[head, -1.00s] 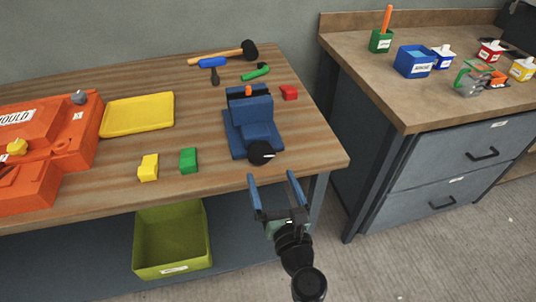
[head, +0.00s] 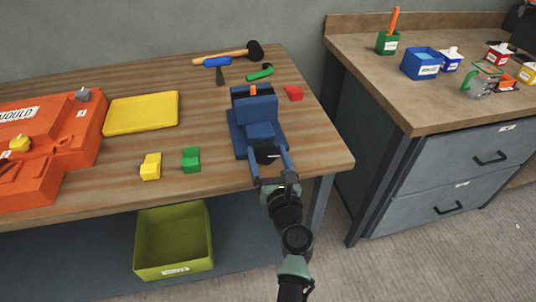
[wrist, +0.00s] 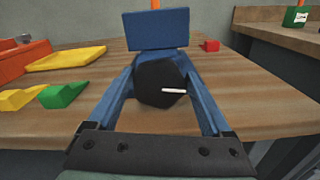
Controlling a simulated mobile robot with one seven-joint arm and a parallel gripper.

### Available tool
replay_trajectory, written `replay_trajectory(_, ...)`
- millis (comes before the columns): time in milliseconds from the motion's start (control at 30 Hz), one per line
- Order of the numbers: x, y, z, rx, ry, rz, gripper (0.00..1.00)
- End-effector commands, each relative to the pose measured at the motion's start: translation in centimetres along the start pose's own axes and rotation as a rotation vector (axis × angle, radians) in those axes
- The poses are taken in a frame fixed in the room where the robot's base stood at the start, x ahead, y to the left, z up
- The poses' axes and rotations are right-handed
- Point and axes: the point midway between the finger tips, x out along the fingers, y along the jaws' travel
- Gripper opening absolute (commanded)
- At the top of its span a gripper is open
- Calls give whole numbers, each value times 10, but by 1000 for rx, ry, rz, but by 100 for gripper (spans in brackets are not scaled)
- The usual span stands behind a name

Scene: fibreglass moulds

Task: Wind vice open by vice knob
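The blue vice (head: 256,120) stands near the right end of the wooden workbench, with an orange piece (head: 253,90) at its top back. Its black vice knob (head: 267,152) faces the bench's front edge. In the wrist view the knob (wrist: 160,84) is a dark many-sided disc with a white mark pointing right. My gripper (head: 271,160) is at the knob, its blue fingers open on either side. In the wrist view the gripper (wrist: 162,90) shows a finger left and right of the knob, with narrow gaps that look clear of it; exact contact is hard to tell.
Yellow (head: 151,166) and green (head: 191,160) blocks lie left of the vice, a red block (head: 293,93) to its right. Hammers (head: 255,51) lie behind. An orange mould (head: 50,140) and yellow tray (head: 141,113) fill the left. A green bin (head: 174,240) sits below.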

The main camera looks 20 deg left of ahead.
Motion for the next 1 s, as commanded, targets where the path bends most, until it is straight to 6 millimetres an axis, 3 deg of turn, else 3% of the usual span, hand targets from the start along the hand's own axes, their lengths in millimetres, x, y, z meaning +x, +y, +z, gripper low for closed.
replay_trajectory(33,0,0,0,0,0,0,69)
replay_trajectory(267,0,0,0,0,0,0,28)
replay_trajectory(667,0,1,-1,-84,-1,1,28)
replay_trajectory(1000,0,4,-2,-358,-2,2,28)
